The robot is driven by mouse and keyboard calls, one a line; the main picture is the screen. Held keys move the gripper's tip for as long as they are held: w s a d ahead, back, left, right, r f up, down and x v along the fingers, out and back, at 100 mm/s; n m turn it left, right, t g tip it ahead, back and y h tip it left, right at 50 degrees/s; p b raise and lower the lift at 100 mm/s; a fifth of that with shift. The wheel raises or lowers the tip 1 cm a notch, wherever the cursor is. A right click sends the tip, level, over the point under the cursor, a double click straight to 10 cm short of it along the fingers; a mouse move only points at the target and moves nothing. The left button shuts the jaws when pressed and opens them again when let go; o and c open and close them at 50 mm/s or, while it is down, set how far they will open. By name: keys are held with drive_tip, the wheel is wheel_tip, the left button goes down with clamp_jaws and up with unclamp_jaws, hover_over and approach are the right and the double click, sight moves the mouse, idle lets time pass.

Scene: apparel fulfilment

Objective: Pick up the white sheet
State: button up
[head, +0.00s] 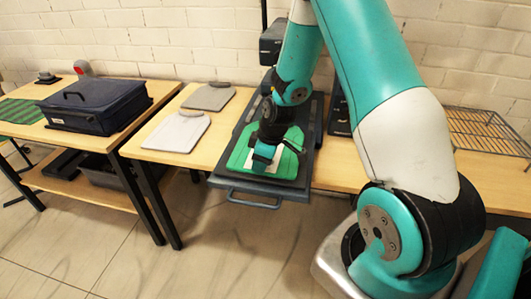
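A white sheet (273,166) lies flat on a green folded garment (289,166), which rests on a dark grey tray (237,184) with a front handle. My gripper (261,162) points down over the sheet and covers much of it. The fingers are small and partly hidden by the wrist, so I cannot tell whether they are open, shut or touching the sheet. Only white edges of the sheet show around the gripper.
Two grey folded garments (177,132) (209,96) lie on the wooden table (200,152) left of the tray. A dark blue fabric case (96,106) sits on the left table. A wire rack (486,130) is at the right. A brick wall stands behind.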

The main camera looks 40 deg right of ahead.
clamp_jaws()
